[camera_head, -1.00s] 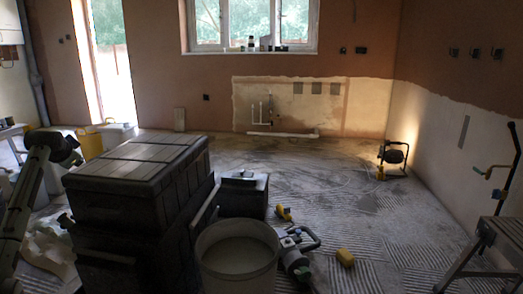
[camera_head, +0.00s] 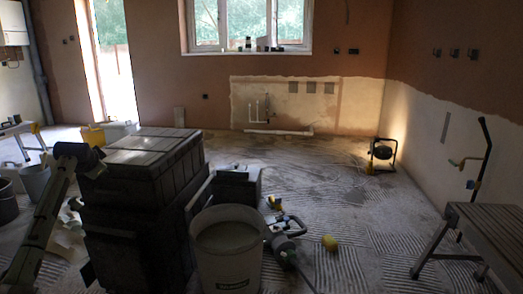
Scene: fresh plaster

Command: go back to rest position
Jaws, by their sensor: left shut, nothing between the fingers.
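My left arm (camera_head: 48,215) comes in from the lower left and rises in front of the stacked dark boxes' left side. My left gripper (camera_head: 97,170) is at its upper end, small and dark against the boxes, and looks shut and empty. Its fingertips are hard to make out. My right gripper is not in view.
Stacked dark toolboxes (camera_head: 145,215) stand close beside my left arm. A pale bucket (camera_head: 228,272), a power tool (camera_head: 285,243) and a yellow item (camera_head: 329,243) are on the floor. A workbench (camera_head: 497,232) is at right. The middle floor is fairly clear toward a work lamp (camera_head: 382,154).

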